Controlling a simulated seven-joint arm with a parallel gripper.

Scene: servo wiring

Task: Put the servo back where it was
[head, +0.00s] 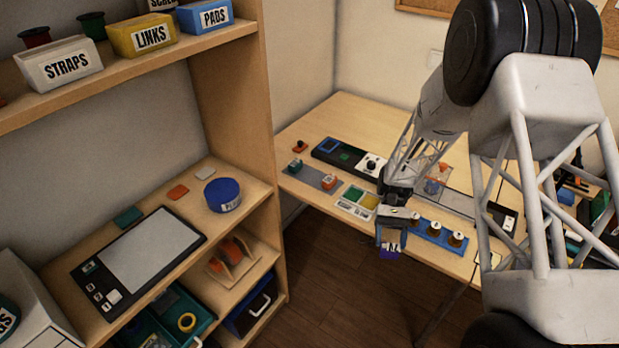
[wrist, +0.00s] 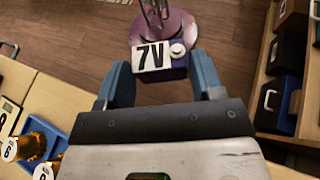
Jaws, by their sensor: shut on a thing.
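My gripper (head: 391,238) hangs just off the front edge of the desk, in front of the blue rack, with its fingers pointing down. It is shut on a small purple servo (head: 390,254) with a white "7V" label. In the wrist view the servo (wrist: 175,72) sits between the two blue-grey fingers (wrist: 160,82), with a white round knob to the right of its label. A green block-like part (head: 295,166) and an orange one (head: 329,182) stand on a grey strip (head: 311,174) on the desk, left of my gripper; I cannot tell whether they are servos.
On the desk (head: 310,118) are a black panel (head: 325,149), a green-and-yellow tray (head: 342,205) and a blue rack (head: 428,234) with several amber bottles. Left stands a wooden shelf unit (head: 225,90) with bins and a black tablet-like board (head: 94,289). Floor (head: 325,285) lies open below my gripper.

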